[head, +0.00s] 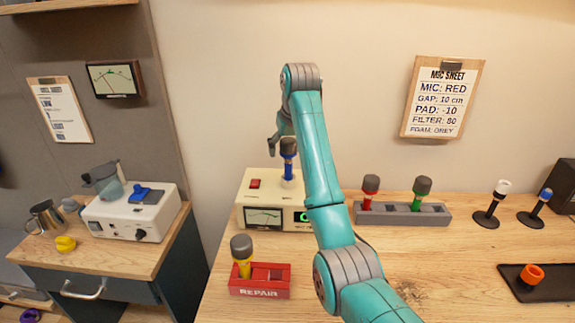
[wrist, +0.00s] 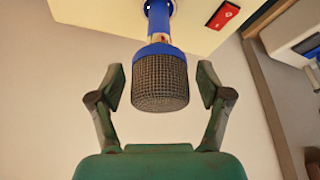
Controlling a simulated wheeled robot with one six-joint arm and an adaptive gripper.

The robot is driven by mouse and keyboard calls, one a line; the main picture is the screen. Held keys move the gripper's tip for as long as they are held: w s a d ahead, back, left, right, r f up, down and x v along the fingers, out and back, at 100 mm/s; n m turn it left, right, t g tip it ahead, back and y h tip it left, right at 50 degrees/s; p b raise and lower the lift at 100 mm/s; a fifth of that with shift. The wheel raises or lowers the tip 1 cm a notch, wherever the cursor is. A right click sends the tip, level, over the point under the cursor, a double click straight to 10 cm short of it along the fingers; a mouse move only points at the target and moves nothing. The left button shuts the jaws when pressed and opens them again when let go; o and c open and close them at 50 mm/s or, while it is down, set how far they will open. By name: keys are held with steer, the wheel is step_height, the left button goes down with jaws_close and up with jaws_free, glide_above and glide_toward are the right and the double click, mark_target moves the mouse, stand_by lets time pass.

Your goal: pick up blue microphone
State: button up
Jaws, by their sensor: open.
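The blue microphone (head: 289,165) stands upright on a cream box with a meter (head: 247,197). It has a blue body and a dark grey mesh head. In the wrist view the blue microphone (wrist: 160,77) hangs head-down in the picture, its mesh head between the fingers. My gripper (wrist: 160,86) is open, with a gap on each side of the head and no contact visible. In the head view my gripper (head: 277,143) is beside the microphone's head, partly hidden by my arm.
A red repair tray (head: 259,291) holds a yellow microphone (head: 242,257) in front. A grey rack (head: 398,220) holds red (head: 370,188) and green (head: 421,190) microphones to the right. Two microphones on stands, one white-headed (head: 492,204), one blue (head: 535,208), are further right. The front middle table is clear.

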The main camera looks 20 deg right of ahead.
jaws_close()
step_height(320, 180, up, 10)
steer(key=shift+r, duration=0.1)
stand_by(0.7)
